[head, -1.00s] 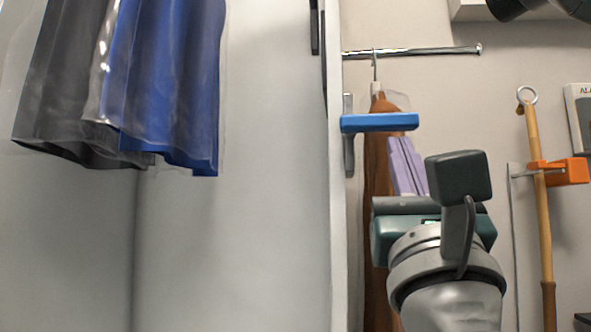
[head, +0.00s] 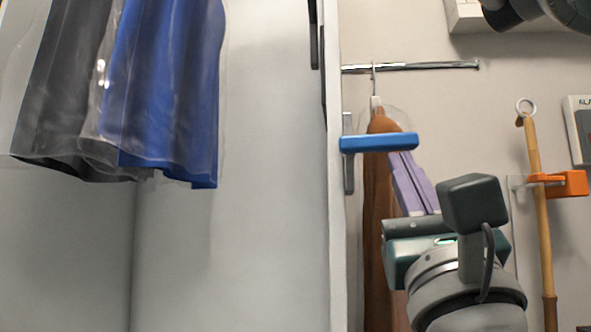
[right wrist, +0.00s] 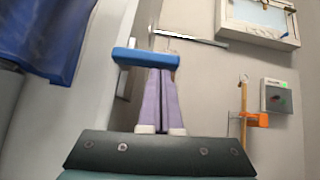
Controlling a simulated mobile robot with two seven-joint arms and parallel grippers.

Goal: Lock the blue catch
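The blue catch (head: 378,142) is a bar that sticks out to the right from a grey upright plate (head: 348,165) at the white panel's edge. It also shows in the right wrist view (right wrist: 146,58). My right gripper (head: 397,156) has two purple fingers that point up to the bar from below. In the right wrist view the fingers (right wrist: 160,78) lie side by side, almost together, with nothing visible between them. Their tips end at the bar's lower edge; I cannot tell whether they touch it. My left gripper is not in view.
Blue and dark garments (head: 165,90) in clear covers hang at the left. A metal rail (head: 425,67) with a brown garment (head: 377,230) is behind the catch. An orange clip (head: 565,184) holds a wooden pole (head: 540,230) at the right.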

